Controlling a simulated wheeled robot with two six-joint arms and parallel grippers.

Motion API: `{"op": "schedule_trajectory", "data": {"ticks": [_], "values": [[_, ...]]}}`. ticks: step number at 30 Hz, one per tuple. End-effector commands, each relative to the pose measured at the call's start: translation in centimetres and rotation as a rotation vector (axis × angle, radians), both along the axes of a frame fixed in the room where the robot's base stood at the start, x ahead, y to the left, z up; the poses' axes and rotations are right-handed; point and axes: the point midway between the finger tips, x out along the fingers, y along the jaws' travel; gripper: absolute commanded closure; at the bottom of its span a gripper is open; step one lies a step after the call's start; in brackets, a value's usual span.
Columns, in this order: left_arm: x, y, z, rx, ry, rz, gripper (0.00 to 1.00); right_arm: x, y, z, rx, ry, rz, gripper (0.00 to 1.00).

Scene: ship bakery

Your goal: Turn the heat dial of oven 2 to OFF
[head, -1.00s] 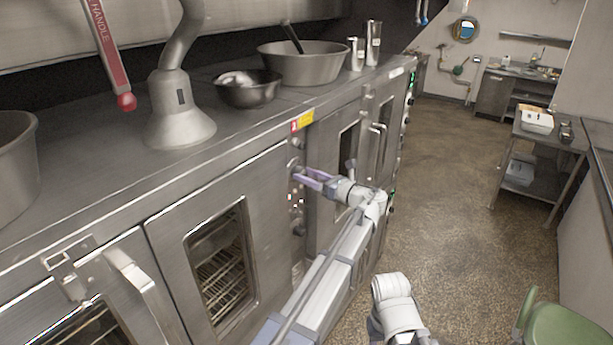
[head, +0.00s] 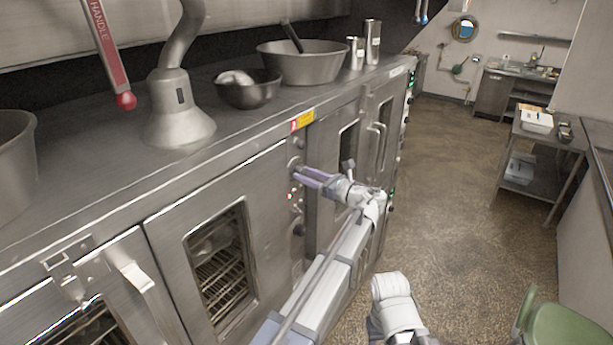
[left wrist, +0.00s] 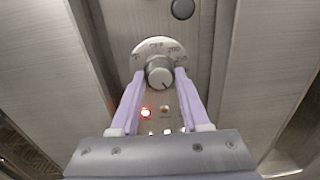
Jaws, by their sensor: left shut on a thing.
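The heat dial (left wrist: 159,72) is a round grey knob on a pale marked plate on the oven's steel control panel (head: 297,215). Its dark pointer line slants down and to the right in the left wrist view. My left gripper (head: 299,172) reaches the panel from the right in the head view. Its two lilac fingers (left wrist: 160,78) are shut on the dial, one on each side. In the head view the fingers hide the dial. My right gripper is not in view.
A red lamp (left wrist: 146,113) glows below the dial, and a dark knob (left wrist: 183,8) sits above it. Oven doors (head: 218,262) flank the panel. Bowls (head: 303,64) stand on the oven top. A green chair (head: 572,325) stands at lower right; the floor between is clear.

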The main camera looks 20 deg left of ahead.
Motion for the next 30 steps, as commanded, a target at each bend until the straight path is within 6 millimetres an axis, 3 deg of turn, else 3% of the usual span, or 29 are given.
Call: {"op": "schedule_trajectory", "data": {"ticks": [30], "values": [[-0.04, -0.21, -0.18, -0.323, -0.885, 0.0, 1.0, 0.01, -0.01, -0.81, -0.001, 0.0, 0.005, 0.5]]}}
